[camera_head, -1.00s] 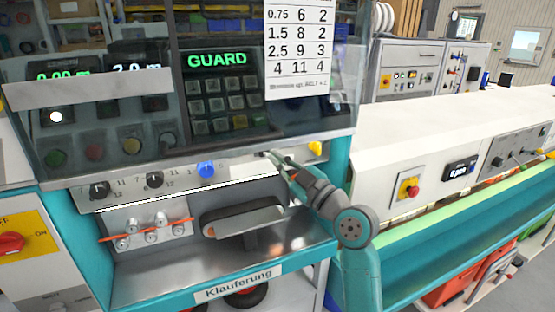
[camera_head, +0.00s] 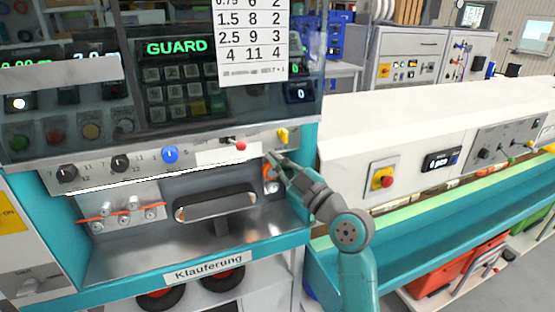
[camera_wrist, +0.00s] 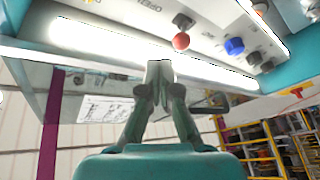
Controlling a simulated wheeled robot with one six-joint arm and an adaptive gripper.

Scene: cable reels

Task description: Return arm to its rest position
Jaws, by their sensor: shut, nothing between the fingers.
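My gripper (camera_head: 272,160) is shut and empty, in front of the right end of the machine's control strip. In the wrist view its closed fingertips (camera_wrist: 160,68) lie just below the bright edge of the panel. My arm rises from the bottom of the head view, right of the machine. A red-knobbed lever (camera_head: 240,146) and a blue knob (camera_head: 170,154) sit on the strip to the gripper's left. They also show in the wrist view, the red knob (camera_wrist: 181,41) and the blue knob (camera_wrist: 234,46). Whether the fingertips touch the panel cannot be told.
A clear guard (camera_head: 100,110) covers the keypad, and its display reads GUARD. A black handle (camera_head: 215,203) stands out over the metal shelf (camera_head: 130,262). A long white-topped bench (camera_head: 430,115) with an emergency stop (camera_head: 383,178) runs to the right. Open floor shows at far right.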

